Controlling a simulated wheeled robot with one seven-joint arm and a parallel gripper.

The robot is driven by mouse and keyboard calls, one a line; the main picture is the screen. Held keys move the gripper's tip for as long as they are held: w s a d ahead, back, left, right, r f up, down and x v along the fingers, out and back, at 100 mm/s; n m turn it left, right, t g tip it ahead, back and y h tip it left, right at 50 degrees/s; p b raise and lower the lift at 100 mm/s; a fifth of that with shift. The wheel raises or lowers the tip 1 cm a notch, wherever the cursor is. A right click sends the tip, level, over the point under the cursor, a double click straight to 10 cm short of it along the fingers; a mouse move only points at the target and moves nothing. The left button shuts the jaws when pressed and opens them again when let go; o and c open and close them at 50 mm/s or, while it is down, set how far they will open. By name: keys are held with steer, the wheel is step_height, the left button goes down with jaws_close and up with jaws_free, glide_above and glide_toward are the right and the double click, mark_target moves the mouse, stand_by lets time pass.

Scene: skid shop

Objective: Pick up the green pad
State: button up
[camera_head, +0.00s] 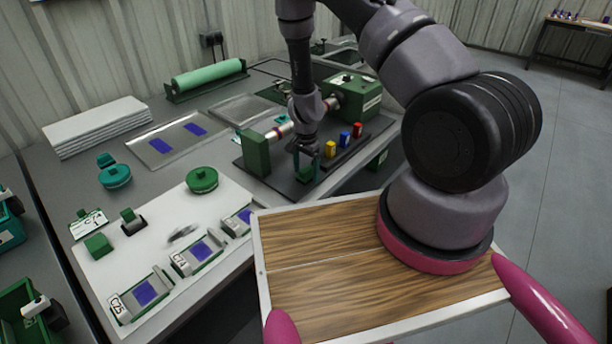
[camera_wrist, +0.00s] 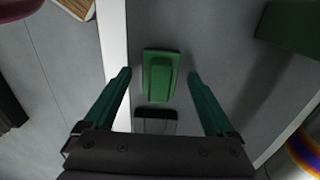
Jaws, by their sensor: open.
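The green pad (camera_wrist: 160,75) is a small raised green block on a flat green base, in the middle of the wrist view. My gripper (camera_wrist: 159,73) is open, with one teal finger to the left of the pad and one to the right. Both fingers look apart from it. In the head view my gripper (camera_head: 307,158) points down at the front end of the dark plate, above a green piece (camera_head: 304,174) that looks like the same pad. The fingers partly hide it, and the height gap is hard to tell.
Yellow (camera_head: 331,149), blue (camera_head: 345,138) and red (camera_head: 357,130) blocks stand in a row just behind my gripper. A green machine (camera_head: 355,95) with a metal shaft lies beside them. A green block (camera_wrist: 290,25) is at the right in the wrist view. Open floor lies right.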

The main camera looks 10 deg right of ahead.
mark_target(306, 169)
steer(key=shift+f, duration=0.3)
jaws_close()
steer(key=shift+r, duration=5.05)
